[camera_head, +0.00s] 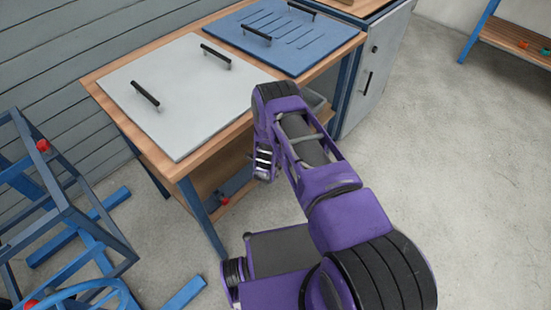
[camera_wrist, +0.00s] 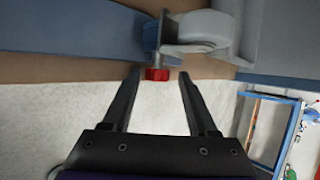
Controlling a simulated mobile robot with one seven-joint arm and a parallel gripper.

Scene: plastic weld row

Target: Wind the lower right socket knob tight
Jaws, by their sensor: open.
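A small red knob (camera_wrist: 157,74) shows in the wrist view, under a grey metal bracket (camera_wrist: 187,47) and beside a blue part (camera_wrist: 150,36). My gripper (camera_wrist: 160,78) is open, with one dark finger on each side of the knob in the picture. The knob appears at or just beyond the fingertips; I cannot tell the exact depth. No contact shows. In the head view, a red knob (camera_head: 224,201) sits on a blue piece low under the workbench; I cannot tell whether it is the same one. The fingertips are not clear there.
The wooden workbench (camera_head: 92,82) carries a light grey panel (camera_head: 185,105) and a blue panel (camera_head: 280,35) with black handles. A blue metal frame (camera_head: 75,215) stands at the left. A grey cabinet (camera_head: 375,75) stands behind. Concrete floor is open at the right.

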